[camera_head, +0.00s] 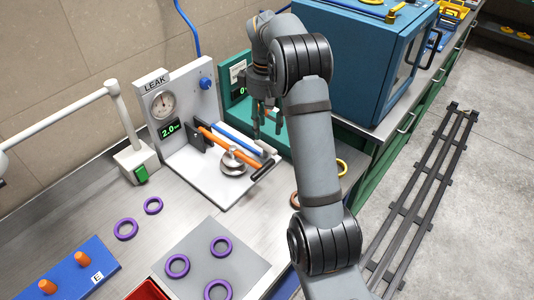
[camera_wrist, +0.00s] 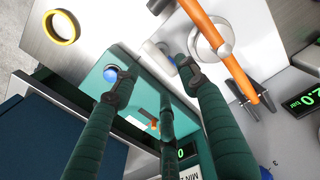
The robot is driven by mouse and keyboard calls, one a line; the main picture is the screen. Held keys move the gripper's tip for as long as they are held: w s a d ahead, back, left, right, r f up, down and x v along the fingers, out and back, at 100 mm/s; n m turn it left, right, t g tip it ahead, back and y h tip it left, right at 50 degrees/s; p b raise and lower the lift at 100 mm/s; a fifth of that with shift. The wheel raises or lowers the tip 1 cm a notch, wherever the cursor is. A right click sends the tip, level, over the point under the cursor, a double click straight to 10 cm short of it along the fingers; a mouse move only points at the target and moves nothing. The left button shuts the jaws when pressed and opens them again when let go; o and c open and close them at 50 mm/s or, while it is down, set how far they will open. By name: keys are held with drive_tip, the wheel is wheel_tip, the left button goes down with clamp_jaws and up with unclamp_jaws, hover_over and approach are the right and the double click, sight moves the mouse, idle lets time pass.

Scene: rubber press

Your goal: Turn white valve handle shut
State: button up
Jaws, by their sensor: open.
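The white valve handle (camera_head: 238,137) is a slim bar on the leak tester, beside an orange bar (camera_head: 225,145) and a blue one. In the wrist view, a white rounded bar, likely this handle (camera_wrist: 155,52), lies just beyond my fingertips, near the right finger. My gripper (camera_head: 267,122) points down above the right side of the tester; in the wrist view its green fingers (camera_wrist: 153,85) are spread and empty. I see no clear contact with the handle. The handle's far end and pivot are partly hidden.
The leak tester panel (camera_head: 178,95) carries a dial and a display. A teal device (camera_head: 233,88) and a blue cabinet (camera_head: 360,60) stand close by. Purple rings (camera_head: 126,229) lie on the bench at the front.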

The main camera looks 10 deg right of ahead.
sight(266, 148)
wheel_tip(266, 148, down, 10)
drive_tip(key=shift+w+d+r, duration=0.1)
drive_tip(key=shift+w, duration=0.05)
drive_tip(key=c, duration=0.3)
clamp_jaws()
idle(0.4)
